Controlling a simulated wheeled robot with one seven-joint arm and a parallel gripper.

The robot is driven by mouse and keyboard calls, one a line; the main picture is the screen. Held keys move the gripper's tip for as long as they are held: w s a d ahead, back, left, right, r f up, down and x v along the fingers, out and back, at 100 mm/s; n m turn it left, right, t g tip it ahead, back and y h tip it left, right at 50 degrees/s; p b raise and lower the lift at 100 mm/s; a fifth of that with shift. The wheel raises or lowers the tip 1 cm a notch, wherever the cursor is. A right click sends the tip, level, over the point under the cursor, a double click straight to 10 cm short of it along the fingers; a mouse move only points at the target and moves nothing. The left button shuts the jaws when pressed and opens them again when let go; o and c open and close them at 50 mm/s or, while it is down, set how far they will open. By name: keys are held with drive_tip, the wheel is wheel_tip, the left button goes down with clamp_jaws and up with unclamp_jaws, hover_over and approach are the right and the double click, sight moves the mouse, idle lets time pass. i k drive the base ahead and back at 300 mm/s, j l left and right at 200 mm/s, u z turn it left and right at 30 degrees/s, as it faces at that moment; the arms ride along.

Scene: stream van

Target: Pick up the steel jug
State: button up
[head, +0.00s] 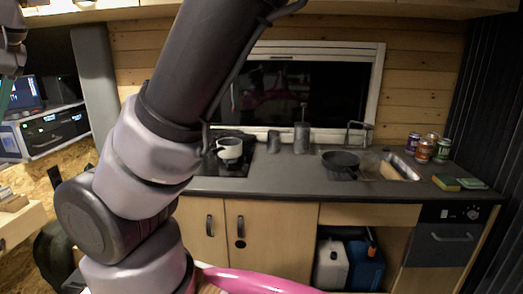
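I cannot pick out the steel jug for certain. A tall grey vessel (301,139) with a thin upright piece above it stands on the counter below the window. A shorter grey vessel (274,142) stands just left of it. Both are too small to tell their material. My arm rises across the left half of the head view and leaves at the top edge. My gripper cannot be made out, so its state does not show. My arm hides part of the counter's left end.
The dark counter (265,185) holds a white pot (229,149) on the hob, a dark pan (341,166) beside the sink (400,169), several cans (424,149) and sponges (446,182). Its front middle is clear. A pink object (255,281) lies low in front. Canisters (331,265) stand underneath.

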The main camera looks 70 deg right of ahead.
sight(273, 139)
drive_tip(key=z, duration=2.1)
